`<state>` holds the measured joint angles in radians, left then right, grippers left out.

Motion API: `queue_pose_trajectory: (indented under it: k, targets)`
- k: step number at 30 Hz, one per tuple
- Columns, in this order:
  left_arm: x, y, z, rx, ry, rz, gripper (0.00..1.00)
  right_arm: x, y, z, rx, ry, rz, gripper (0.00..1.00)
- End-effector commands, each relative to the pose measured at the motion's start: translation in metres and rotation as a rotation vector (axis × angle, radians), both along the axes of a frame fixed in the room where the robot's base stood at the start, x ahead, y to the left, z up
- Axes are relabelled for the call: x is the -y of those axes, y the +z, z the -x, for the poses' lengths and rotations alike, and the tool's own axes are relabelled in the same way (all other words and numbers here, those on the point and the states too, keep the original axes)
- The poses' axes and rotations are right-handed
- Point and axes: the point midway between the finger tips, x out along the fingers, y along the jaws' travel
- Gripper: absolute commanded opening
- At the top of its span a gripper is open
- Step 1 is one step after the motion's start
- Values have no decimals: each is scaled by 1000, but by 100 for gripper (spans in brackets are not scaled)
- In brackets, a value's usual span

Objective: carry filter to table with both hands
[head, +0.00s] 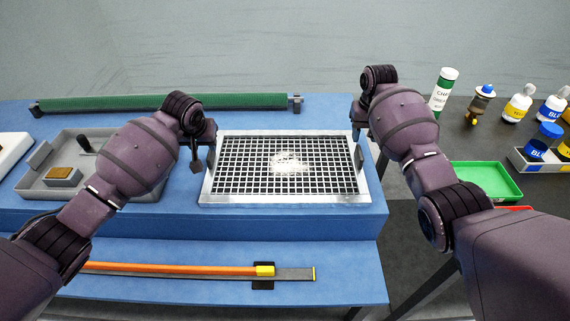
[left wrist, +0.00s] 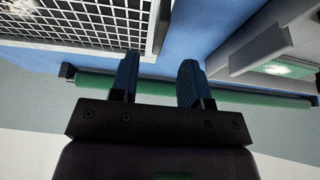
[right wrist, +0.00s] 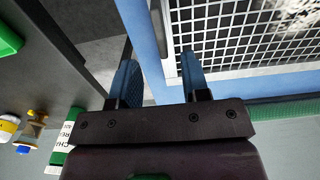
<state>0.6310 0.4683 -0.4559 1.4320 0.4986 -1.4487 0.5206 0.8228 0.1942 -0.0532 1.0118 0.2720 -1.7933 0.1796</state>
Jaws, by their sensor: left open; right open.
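The filter (head: 285,200), a square metal frame with a dark grid and a white dusty patch in its middle, lies flat on the blue bench. My left gripper (head: 203,160) is open at its left side. In the left wrist view the filter (left wrist: 153,35) has its side edge between my two fingers (left wrist: 158,75). My right gripper (head: 362,150) is open at its right side. In the right wrist view the filter's side rail (right wrist: 170,30) lies between my fingers (right wrist: 158,75). Contact with the filter cannot be told. The dark table (head: 465,135) stands at the right.
A green roller (head: 165,102) lies behind the filter. A grey tray (head: 35,185) sits left. An orange bar (head: 170,268) lies on the lower ledge.

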Motion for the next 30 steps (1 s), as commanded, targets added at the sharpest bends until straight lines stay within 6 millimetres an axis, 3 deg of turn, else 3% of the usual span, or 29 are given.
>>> queue_pose_trajectory:
  k: [6, 12, 18, 29, 30]
  targets:
    - [0, -33, -13, -2, 1, 0, 43, 0, -36, 1, -3, -1, 0, 43]
    - [1, -54, -22, -2, 1, 0, 43, 0, -59, 0, -2, -1, 0, 43]
    - [0, -64, -27, 0, 0, 0, 43, 0, -70, 0, -1, 0, 0, 43]
    - [0, -66, -27, 1, 0, 0, 43, 0, -72, 0, 0, 0, 0, 43]
    - [0, -66, -27, 0, 0, 0, 36, 0, -72, 0, 0, 0, 0, 36]
